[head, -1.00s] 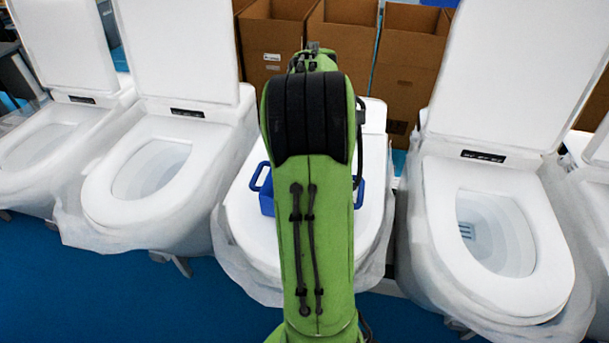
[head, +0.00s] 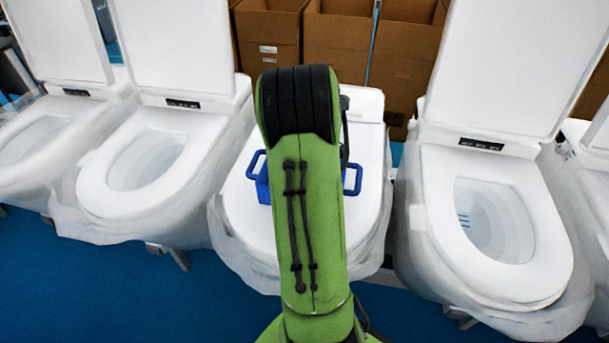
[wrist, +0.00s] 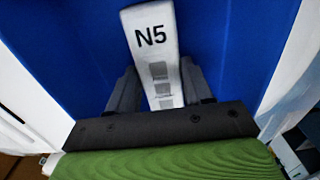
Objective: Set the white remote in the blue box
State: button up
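The white remote (wrist: 158,55), marked N5 with grey buttons, is between the two dark fingers of my gripper (wrist: 160,78) in the wrist view. The fingers look shut on its two sides. The blue box (wrist: 75,40) fills the background behind the remote; I cannot tell how far the remote is above its floor. In the head view the blue box (head: 264,186) sits on the closed white lid of the middle toilet, with a handle on each side. My green arm hides most of the box, the gripper and the remote there.
The middle toilet's closed lid (head: 240,205) carries the box. Toilets with raised lids stand to its left (head: 145,165) and right (head: 490,220). Open cardboard boxes (head: 340,40) stand behind. The blue floor (head: 110,275) is clear in front.

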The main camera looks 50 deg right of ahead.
jog(key=o, duration=0.4)
jog(key=shift+r, duration=0.1)
notch_tip(320, 180, up, 12)
jog(key=p, duration=0.2)
jog(key=w+a+r+m+t, duration=0.1)
jog(key=a+r, duration=0.2)
jog(key=a, duration=0.5)
jog(key=w+a+r+m+t, duration=0.1)
jog(key=a+r, duration=0.2)
jog(key=a, duration=0.5)
jog(key=s+a+m+t, duration=0.1)
jog(key=s+a, duration=0.2)
jog(key=a, duration=0.2)
jog(key=s+a+f+t, duration=0.1)
jog(key=s+a, duration=0.3)
jog(key=a, duration=0.1)
jog(key=s+a+m+t, duration=0.1)
jog(key=s+a, duration=0.2)
jog(key=a, duration=0.2)
jog(key=shift+s+f+m+t, duration=0.2)
jog(key=shift+s+m+t, duration=0.1)
jog(key=shift+s, duration=0.1)
